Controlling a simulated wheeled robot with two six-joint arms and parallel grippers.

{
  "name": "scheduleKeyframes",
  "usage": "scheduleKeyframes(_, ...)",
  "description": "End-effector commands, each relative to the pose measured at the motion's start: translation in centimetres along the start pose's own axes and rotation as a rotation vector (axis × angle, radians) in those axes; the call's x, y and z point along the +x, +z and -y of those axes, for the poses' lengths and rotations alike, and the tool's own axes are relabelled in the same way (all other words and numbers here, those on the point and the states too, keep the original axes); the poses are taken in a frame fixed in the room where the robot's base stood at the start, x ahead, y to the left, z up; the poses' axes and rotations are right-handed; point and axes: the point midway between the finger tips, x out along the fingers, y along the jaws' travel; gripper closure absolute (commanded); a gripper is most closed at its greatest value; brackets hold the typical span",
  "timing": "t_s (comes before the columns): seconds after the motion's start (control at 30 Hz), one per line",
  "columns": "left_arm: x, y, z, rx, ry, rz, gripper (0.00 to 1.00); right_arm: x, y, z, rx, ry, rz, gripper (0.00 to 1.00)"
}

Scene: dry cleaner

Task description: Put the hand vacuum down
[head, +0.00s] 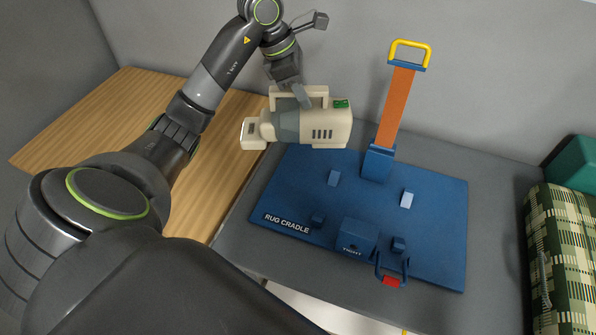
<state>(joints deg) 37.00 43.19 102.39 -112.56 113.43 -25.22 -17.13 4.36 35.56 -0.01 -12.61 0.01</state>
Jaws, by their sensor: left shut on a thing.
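The hand vacuum (330,128) is cream with a grey band, dark vent slots and a green patch near its right end. Its nozzle points left. My left gripper (300,97) is shut on its top handle. The vacuum appears held above the area where the wooden surface (232,130) meets the grey table (262,203); the exact height is hard to tell. Its right end overlaps the back left corner of the blue rug cradle board in the picture. My right gripper is not in view.
The blue board (300,190), labelled RUG CRADLE, carries small blocks, an orange strap (394,105) with a yellow handle, and a red-tabbed buckle (391,281). A green plaid bundle (560,250) lies at the right. The wooden surface at the left looks bare.

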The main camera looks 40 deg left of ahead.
Motion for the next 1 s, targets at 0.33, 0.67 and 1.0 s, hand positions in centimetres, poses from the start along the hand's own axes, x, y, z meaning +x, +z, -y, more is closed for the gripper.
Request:
scheduleKeyframes(0.33,3.8,0.1,0.1,-0.028,0.002,-0.005,1.0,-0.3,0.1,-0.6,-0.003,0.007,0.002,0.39)
scheduleKeyframes(0.67,7.1,-1.2,0.0,-0.024,0.006,-0.002,1.0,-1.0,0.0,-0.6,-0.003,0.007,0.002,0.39)
scheduleKeyframes(1.0,10.3,-2.6,0.0,-0.023,0.007,-0.002,1.0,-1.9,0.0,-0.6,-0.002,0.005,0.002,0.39)
